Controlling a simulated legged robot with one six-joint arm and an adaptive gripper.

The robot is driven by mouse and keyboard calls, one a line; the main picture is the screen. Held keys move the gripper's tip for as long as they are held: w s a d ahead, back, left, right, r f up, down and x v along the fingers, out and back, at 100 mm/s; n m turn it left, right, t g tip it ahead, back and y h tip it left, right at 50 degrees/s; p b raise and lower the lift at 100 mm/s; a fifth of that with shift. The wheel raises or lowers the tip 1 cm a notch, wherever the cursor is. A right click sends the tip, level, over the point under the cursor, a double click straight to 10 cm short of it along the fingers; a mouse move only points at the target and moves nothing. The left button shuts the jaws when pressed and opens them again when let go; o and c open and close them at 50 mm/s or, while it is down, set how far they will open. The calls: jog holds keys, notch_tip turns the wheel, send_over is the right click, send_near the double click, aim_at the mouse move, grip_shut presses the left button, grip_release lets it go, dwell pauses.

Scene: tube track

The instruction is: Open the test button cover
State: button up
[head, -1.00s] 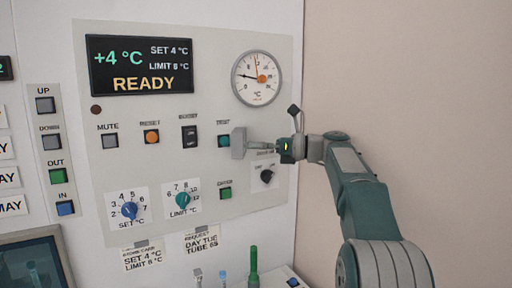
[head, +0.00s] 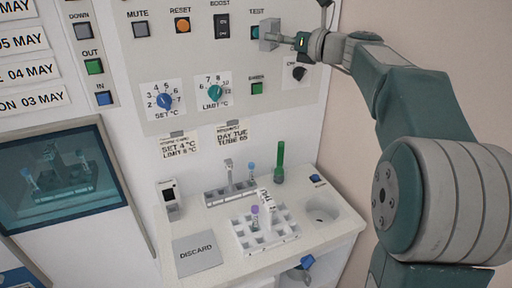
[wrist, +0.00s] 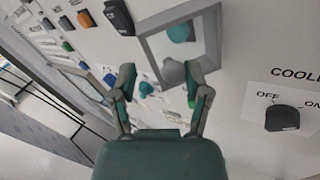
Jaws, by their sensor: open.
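The teal test button (head: 255,32) is under the TEST label on the wall panel. Its grey cover (head: 268,34) stands out from the panel just right of it. In the wrist view the cover (wrist: 150,48) is a grey frame with a see-through middle, and the teal button (wrist: 180,32) shows through it. A rounded grey knob (wrist: 172,72) is at the frame's lower edge. My gripper (head: 282,40) reaches the cover from the right. In the wrist view my gripper (wrist: 160,78) is open, with the knob between its fingertips; I cannot tell whether they touch.
A boost switch (head: 222,26) is left of the test button and a green button (head: 257,88) is below. A black cooling knob (head: 299,73) is below my gripper. A counter (head: 215,262) with a white tube rack (head: 284,240) and a green tube (head: 279,160) is lower down.

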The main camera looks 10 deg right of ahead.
jog(key=s+m+t+h, duration=0.35)
jog(key=s+h, duration=0.25)
jog(key=s, duration=0.4)
jog(key=s+a+f+n+g, duration=0.3)
jog(key=s+f+n, duration=0.3)
jog(key=n, duration=0.4)
jog(key=s+a+f+n+g, duration=0.3)
jog(key=s+a+f+n, duration=0.3)
jog(key=n, duration=0.5)
notch_tip(320, 180, down, 2)
jog(key=shift+f+h, duration=0.1)
jog(key=shift+h, duration=0.2)
jog(key=shift+a, duration=0.1)
